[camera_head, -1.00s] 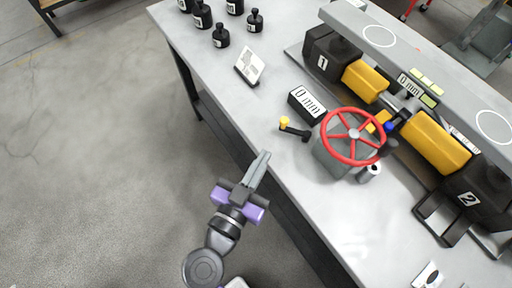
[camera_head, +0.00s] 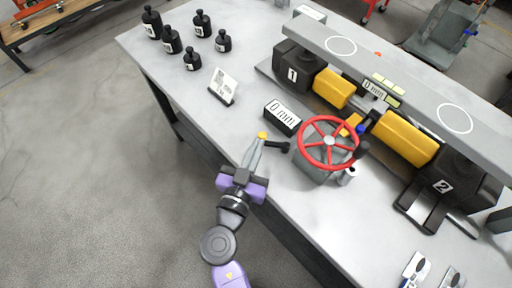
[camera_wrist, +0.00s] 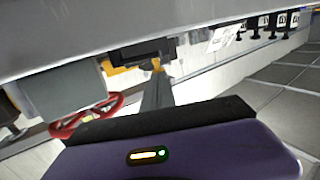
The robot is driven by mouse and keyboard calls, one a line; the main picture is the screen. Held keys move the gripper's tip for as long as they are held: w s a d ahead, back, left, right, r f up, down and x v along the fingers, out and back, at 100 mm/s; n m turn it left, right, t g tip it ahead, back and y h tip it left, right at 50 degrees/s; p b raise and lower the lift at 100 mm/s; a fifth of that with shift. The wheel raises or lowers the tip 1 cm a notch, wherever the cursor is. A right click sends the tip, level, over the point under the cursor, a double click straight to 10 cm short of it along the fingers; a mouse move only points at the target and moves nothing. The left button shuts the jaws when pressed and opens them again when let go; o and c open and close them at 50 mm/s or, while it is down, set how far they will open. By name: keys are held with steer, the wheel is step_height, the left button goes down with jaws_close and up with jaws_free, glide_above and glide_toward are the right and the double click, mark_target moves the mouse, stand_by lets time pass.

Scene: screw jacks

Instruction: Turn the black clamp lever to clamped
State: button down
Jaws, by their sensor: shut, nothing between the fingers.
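The black lever (camera_head: 279,147) with a yellow knob (camera_head: 262,135) sticks out to the left from the grey housing under the red handwheel (camera_head: 328,143). My gripper (camera_head: 257,143) is shut and empty, with its fingertips at the yellow knob. In the wrist view the knob (camera_wrist: 156,64) shows just beyond the fingertips (camera_wrist: 157,78). I cannot tell whether they touch. Most of the lever is hard to make out there. The handwheel (camera_wrist: 88,116) is at the left of the wrist view.
A blue knob (camera_head: 361,128) and a small metal cylinder (camera_head: 346,176) are right of the wheel. The jack frame with yellow parts (camera_head: 404,138) fills the back. Black weights (camera_head: 172,40) and a card (camera_head: 222,87) stand farther left.

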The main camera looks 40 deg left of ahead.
steer(key=shift+w+a+f+m+t+h+b, duration=0.2)
steer(key=shift+a+m+t+h+b, duration=0.3)
steer(key=shift+b, duration=1)
steer(key=h+b, duration=0.1)
steer(key=m+h+b, duration=0.1)
steer(key=b, duration=0.1)
steer(key=a+h+b, duration=0.1)
steer(key=b, duration=0.1)
steer(key=shift+w+f+m, duration=0.25)
steer(key=shift+w+m, duration=0.15)
steer(key=h+b, duration=0.1)
steer(key=m+b, duration=0.1)
steer(key=b, duration=0.1)
steer(key=shift+w+a+h+b, duration=0.3)
steer(key=shift+w+h, duration=0.05)
steer(key=shift+h, duration=0.05)
steer(key=h+b, duration=0.1)
steer(key=w+m+h+b, duration=0.1)
steer(key=m+h+b, duration=0.1)
steer(key=b, duration=0.1)
steer(key=shift+w+a+r, duration=0.15)
steer(key=shift+a+r, duration=0.1)
steer(key=shift+a, duration=0.15)
steer(key=shift+w+a+r+b, duration=0.15)
steer(key=shift+w+b, duration=0.25)
steer(key=shift+b, duration=0.35)
steer(key=shift+a, duration=0.1)
